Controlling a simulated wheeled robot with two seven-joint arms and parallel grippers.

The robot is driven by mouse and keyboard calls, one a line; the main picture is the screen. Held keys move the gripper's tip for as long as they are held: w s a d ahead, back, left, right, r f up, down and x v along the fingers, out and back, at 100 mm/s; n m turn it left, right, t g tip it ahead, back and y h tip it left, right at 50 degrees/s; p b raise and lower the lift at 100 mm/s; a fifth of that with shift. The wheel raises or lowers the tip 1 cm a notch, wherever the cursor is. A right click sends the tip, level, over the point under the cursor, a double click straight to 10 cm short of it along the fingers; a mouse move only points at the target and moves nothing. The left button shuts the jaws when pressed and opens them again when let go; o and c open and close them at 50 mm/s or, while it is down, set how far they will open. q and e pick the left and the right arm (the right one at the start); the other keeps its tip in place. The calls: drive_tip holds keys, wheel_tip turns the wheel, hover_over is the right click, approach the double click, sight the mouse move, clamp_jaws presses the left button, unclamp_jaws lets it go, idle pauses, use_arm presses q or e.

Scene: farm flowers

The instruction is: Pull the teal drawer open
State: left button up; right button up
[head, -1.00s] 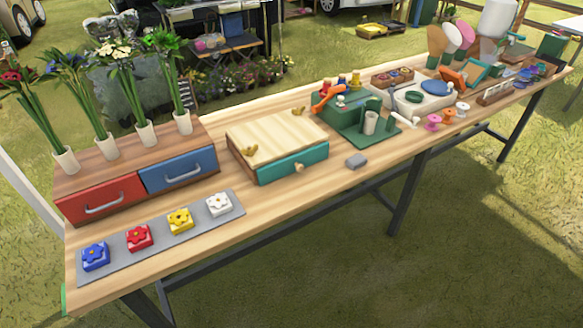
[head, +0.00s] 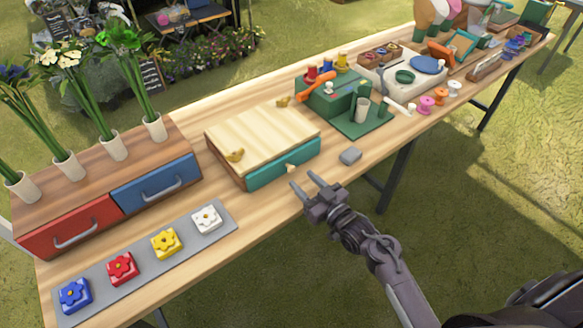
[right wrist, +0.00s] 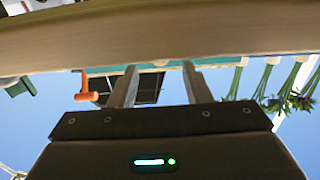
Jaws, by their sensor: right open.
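The teal drawer (head: 284,165) is the front of a small wooden box (head: 262,138) on the table and looks shut. Its small round knob (head: 290,168) is at the middle of the drawer front. My right gripper (head: 307,182) is open and empty, just in front of the knob and a little to its right, apart from it. In the right wrist view, the two fingers (right wrist: 158,84) stand apart with nothing between them. The table's wooden edge (right wrist: 160,38) crosses above them and hides most of the drawer. My left gripper is in neither view.
A red and blue drawer unit (head: 158,183) with flower vases stands left. A grey mat (head: 100,308) holds flower blocks. A green stand (head: 365,128) is behind right. The table's front edge runs under my right arm.

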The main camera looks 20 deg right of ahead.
sight(293, 171)
drive_tip(key=x, duration=0.4)
drive_tip(key=shift+w, duration=0.1)
drive_tip(key=shift+w+a, duration=0.1)
drive_tip(key=shift+w, duration=0.1)
drive_tip(key=shift+s+r, duration=0.1)
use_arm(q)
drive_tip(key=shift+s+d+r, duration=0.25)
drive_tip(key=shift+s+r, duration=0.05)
use_arm(e)
clamp_jaws()
